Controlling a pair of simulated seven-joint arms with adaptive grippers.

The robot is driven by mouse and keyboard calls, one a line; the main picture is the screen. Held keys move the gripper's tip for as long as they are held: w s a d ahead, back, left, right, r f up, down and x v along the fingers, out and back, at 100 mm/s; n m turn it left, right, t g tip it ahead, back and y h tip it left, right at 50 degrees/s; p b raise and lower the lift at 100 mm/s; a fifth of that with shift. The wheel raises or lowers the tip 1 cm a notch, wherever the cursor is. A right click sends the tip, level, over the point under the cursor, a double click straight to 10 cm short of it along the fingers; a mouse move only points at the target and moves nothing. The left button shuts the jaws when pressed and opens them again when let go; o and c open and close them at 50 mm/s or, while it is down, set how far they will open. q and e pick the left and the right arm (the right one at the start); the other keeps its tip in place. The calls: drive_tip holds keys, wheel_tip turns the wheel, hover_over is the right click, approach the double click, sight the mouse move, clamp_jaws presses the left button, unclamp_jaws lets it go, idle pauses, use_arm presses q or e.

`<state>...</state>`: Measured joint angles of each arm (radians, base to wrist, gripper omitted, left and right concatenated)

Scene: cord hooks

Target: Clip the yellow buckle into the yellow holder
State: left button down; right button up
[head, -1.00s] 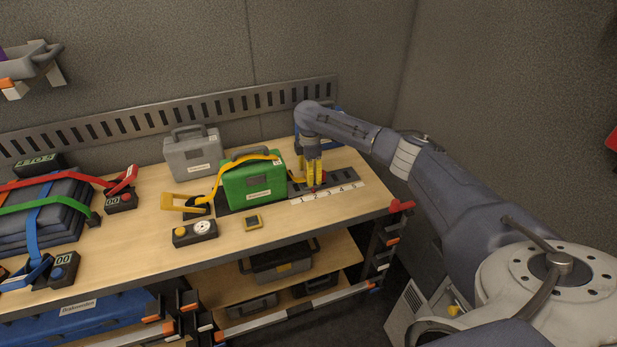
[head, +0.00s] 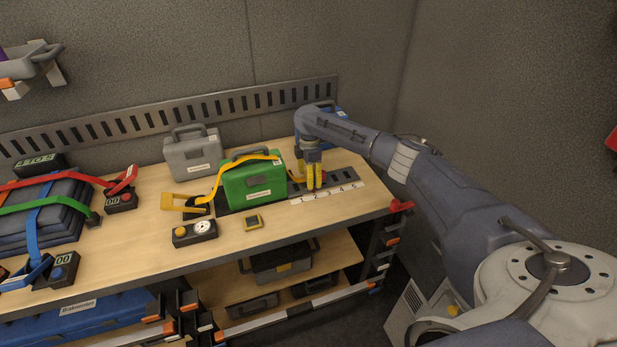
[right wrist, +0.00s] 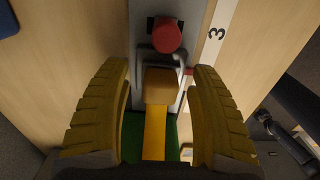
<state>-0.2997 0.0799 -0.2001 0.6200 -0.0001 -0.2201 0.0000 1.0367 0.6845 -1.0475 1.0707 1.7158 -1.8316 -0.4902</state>
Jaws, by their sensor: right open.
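A yellow strap (head: 233,169) runs over the top of the green case (head: 262,186). At its left end is a yellow piece (head: 180,202) with a dark base, left of the case. In the right wrist view the strap (right wrist: 154,135) ends in a yellow block (right wrist: 160,86), which I take for the buckle. The block lies at a grey loop (right wrist: 150,58) in front of a red knob (right wrist: 166,35); I cannot tell whether it is clipped. My right gripper (head: 315,186) is open, its yellow fingers on either side of the block, apart from it. My left gripper is out of view.
A numbered grey rail (head: 341,180) lies right of the green case. A grey case (head: 192,158) and a blue case stand behind. Strapped dark cases (head: 45,215) fill the left.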

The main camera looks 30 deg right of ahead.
drive_tip(key=shift+c, duration=0.4)
drive_tip(key=shift+s, duration=0.1)
clamp_jaws()
idle(0.3)
drive_tip(key=shift+r, duration=0.15)
drive_tip(key=shift+r, duration=2.8)
drive_tip(key=shift+r, duration=0.1)
